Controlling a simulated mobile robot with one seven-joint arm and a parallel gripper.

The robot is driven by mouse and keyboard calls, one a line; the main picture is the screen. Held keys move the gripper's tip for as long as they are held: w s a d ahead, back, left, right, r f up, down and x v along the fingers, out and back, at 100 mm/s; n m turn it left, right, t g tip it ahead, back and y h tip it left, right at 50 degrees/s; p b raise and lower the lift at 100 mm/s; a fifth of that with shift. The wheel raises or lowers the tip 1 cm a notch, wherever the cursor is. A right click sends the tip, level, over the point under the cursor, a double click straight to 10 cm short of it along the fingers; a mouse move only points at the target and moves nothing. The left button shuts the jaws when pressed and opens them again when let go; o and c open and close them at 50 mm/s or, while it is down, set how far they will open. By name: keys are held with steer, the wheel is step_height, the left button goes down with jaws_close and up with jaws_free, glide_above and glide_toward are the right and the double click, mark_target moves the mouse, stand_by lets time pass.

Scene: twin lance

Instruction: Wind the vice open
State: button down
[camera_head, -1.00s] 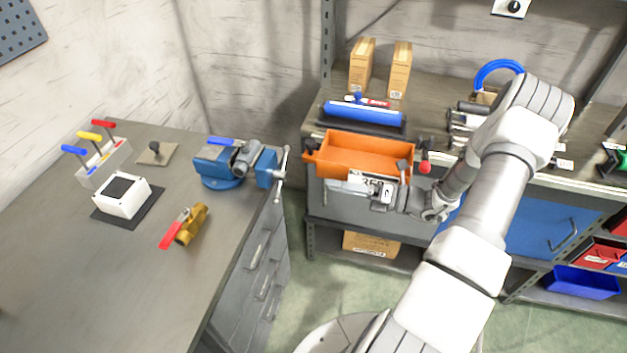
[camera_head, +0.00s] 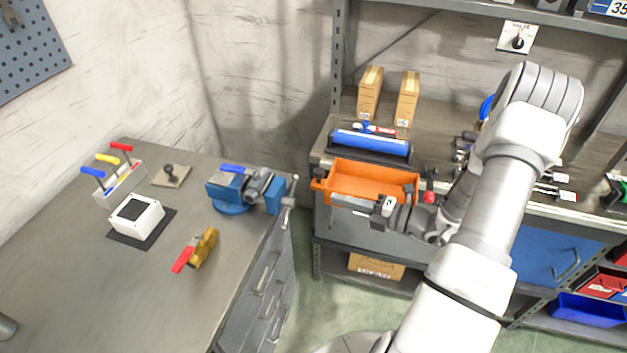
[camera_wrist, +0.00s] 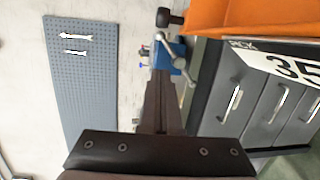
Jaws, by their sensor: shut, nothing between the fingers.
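The blue vice (camera_head: 230,192) stands at the right end of the left bench, with a grey cylindrical part (camera_head: 257,185) at its jaws. Its metal handle bar (camera_head: 290,197) is on the right side, over the bench edge. In the wrist view the handle (camera_wrist: 177,60) shows beyond my fingertips, with the blue body partly hidden behind it. My gripper (camera_head: 355,203) is in front of the orange bin, to the right of the vice and apart from the handle. Its dark fingers (camera_wrist: 160,90) are shut and empty, pointing toward the vice.
The orange bin (camera_head: 345,183) sits close behind my gripper, on the grey drawer unit. A yellow valve with a red lever (camera_head: 203,248), a white box (camera_head: 137,216) and coloured levers (camera_head: 120,185) are on the left bench. A gap of floor separates the benches.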

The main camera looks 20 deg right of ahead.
steer(key=s+a+r+m+h+p, duration=0.2)
steer(key=a+r+m+h+p, duration=0.4)
steer(key=m, duration=0.5)
steer(key=b, duration=0.9)
glide_toward(293, 183)
steer(key=shift+m+y, duration=0.4)
steer(key=x, duration=0.5)
steer(key=shift+a, duration=0.5)
steer(key=shift+w+d+f, duration=0.15)
steer(key=shift+w+f, duration=0.2)
steer(key=shift+w, duration=0.1)
steer(key=shift+r+g, duration=0.15)
steer(key=shift+g, duration=0.15)
steer(key=shift+w+d+m+g+p, duration=0.25)
steer(key=shift+m+g+p, duration=0.15)
steer(key=shift+p, duration=0.9)
steer(key=shift+w+p, duration=0.15)
steer(key=shift+p, duration=0.55)
